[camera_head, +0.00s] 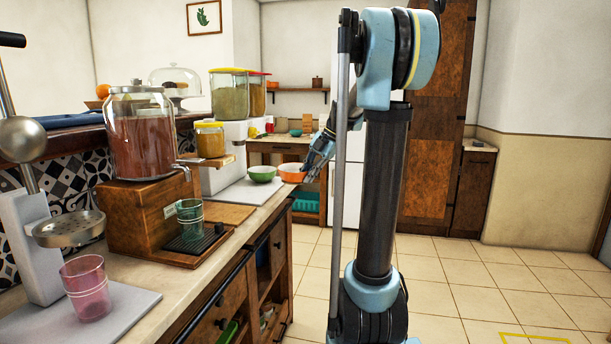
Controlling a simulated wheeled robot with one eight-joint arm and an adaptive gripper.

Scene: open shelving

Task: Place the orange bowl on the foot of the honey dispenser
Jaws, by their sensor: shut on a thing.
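The orange bowl (291,173) is upright at the far end of the counter, at its right edge. My gripper (308,173) is at the bowl's right side and shut on it; the fingertips are small and partly hidden. A green bowl (262,174) is just left of the orange bowl. A white dispenser stand (224,178) has a pale flat foot (243,194) reaching toward the bowls. A small yellow-lidded jar of amber contents (210,140) is at this stand, perhaps the honey. I cannot tell whether the orange bowl touches the foot or is above it.
A large glass jar dispenser (145,140) on a wooden base holds a green glass (190,218) under its tap. A pink glass (87,287) stands on a pale board in front. Taller canisters (230,95) stand behind the small jar.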

